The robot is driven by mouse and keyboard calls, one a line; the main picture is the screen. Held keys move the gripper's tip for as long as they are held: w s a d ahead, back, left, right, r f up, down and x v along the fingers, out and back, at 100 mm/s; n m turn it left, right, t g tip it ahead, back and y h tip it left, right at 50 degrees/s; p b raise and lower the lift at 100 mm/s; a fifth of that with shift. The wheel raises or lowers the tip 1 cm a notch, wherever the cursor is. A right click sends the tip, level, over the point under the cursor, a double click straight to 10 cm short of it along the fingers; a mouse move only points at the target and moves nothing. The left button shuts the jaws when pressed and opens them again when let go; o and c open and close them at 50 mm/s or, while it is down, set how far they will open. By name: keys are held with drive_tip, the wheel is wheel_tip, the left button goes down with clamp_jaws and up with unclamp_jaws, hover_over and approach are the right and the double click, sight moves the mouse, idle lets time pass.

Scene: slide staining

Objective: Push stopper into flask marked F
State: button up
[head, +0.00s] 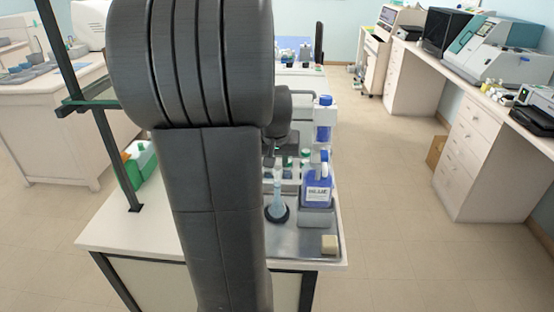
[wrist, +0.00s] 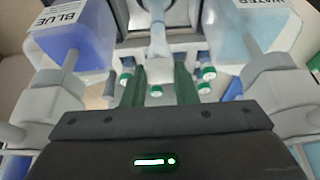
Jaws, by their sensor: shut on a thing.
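My gripper (wrist: 159,92) shows in the wrist view as a dark body at the bottom with two dark green fingers. The fingers are closed on a small pale thing (wrist: 159,70) between them; it may be the stopper, but its shape is mostly hidden. No flask with a readable F shows in either view. A pale blue upright vessel (wrist: 157,36) stands beyond the fingertips. In the head view my arm covers the middle of the picture and hides most of the gripper.
A bottle labelled BLUE (head: 318,190) stands on the metal tray (head: 305,245), near a pale blue vessel in a dark ring base (head: 277,212) and a beige block (head: 329,243). A WATER bottle (wrist: 252,35) is at right in the wrist view. A dark post (head: 95,120) rises at the table's left.

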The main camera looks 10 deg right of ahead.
idle(0.3)
drive_tip(key=o, duration=1.4)
drive_tip(key=shift+r+p, duration=2.35)
drive_tip(key=shift+r, duration=0.7)
drive_tip(key=shift+c, duration=0.3)
clamp_jaws()
